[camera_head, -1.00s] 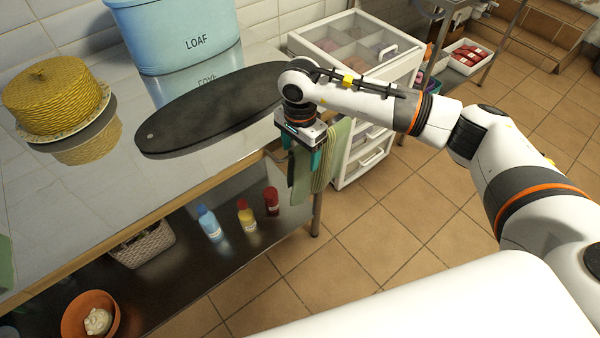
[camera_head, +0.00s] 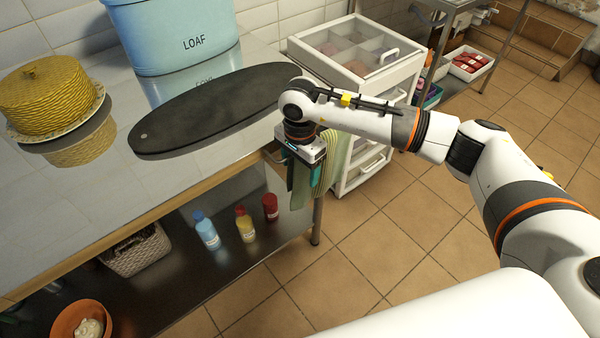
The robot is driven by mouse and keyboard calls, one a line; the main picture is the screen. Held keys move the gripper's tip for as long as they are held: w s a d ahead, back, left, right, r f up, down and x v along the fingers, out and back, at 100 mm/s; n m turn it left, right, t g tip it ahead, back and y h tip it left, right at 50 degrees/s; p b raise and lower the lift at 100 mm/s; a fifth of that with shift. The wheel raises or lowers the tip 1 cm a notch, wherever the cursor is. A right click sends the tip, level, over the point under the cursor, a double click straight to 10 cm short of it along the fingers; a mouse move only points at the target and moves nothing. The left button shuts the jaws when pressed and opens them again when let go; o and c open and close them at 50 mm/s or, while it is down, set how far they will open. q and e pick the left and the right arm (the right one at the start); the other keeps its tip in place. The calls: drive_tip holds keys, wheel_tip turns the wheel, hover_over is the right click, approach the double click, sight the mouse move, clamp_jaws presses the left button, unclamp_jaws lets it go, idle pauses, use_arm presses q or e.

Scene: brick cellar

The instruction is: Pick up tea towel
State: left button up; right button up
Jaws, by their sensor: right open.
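The tea towel (camera_head: 336,158) is green and striped. It hangs at the right end of the steel-topped table, partly hidden behind my right gripper. My right gripper (camera_head: 304,178) points down at the towel, with its fingers in front of or around the hanging cloth; I cannot tell which. It is open. My right arm comes in from the right edge and hides the upper part of the towel. My left gripper is not in view.
The table (camera_head: 60,205) carries a black oval board (camera_head: 210,110), a blue LOAF bin (camera_head: 190,38) and a yellow woven cover (camera_head: 50,95). Bottles (camera_head: 245,224) stand on its lower shelf. A white drawer unit (camera_head: 365,75) stands close behind the towel. The tiled floor in front is clear.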

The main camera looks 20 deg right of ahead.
drive_tip(key=shift+f, duration=0.35)
drive_tip(key=shift+c, duration=0.2)
drive_tip(key=c, duration=1.3)
drive_tip(key=r+p, duration=0.1)
drive_tip(key=r, duration=0.1)
drive_tip(key=r+p, duration=0.2)
drive_tip(key=r, duration=0.1)
drive_tip(key=r+p, duration=0.1)
drive_tip(key=r, duration=0.2)
drive_tip(key=shift+w, duration=0.25)
drive_tip(key=shift+c, duration=1)
drive_tip(key=r+p, duration=0.1)
drive_tip(key=r, duration=0.1)
drive_tip(key=s+r+p, duration=0.1)
drive_tip(key=r, duration=0.1)
drive_tip(key=shift+d+r, duration=0.1)
drive_tip(key=shift+r, duration=0.1)
clamp_jaws()
drive_tip(key=shift+w+f, duration=0.15)
drive_tip(key=shift+w, duration=0.1)
